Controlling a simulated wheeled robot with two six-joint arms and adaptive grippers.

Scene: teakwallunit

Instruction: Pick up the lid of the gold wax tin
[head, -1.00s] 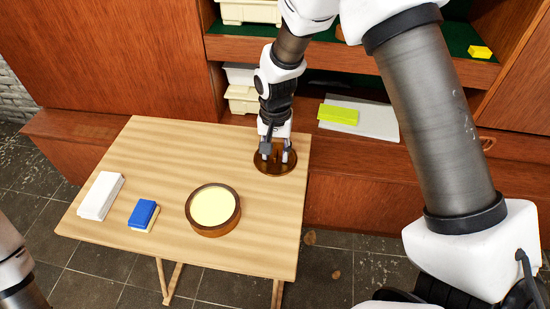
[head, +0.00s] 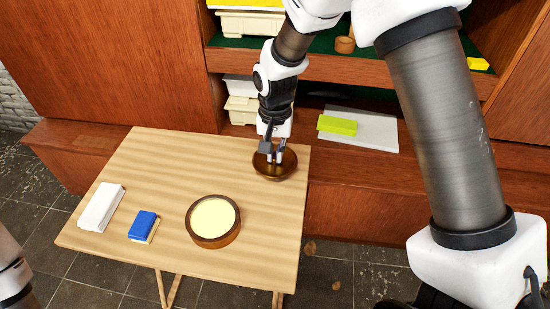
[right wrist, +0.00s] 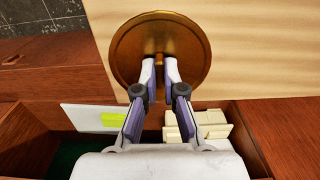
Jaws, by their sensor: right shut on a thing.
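The lid (head: 262,172) is a round, shiny brown-gold disc at the table's back right corner; it fills the upper middle of the right wrist view (right wrist: 130,55). My right gripper (head: 275,160) points down over it, fingers closed together at its centre (right wrist: 160,60). The fingers hide the gripped part, likely a small knob. The lid appears slightly above the tabletop, though the gap is hard to see. The open wax tin (head: 213,220), round with a brown-gold wall and pale yellow wax, stands on the table in front of it. My left gripper is out of view.
The wooden table (head: 160,185) also holds a white block (head: 100,207) and a blue sponge-like block (head: 143,225) at left. Behind it, the wall unit's low shelf holds a grey slab (head: 375,130) with a yellow-green block (head: 337,125), and pale bins (head: 242,108).

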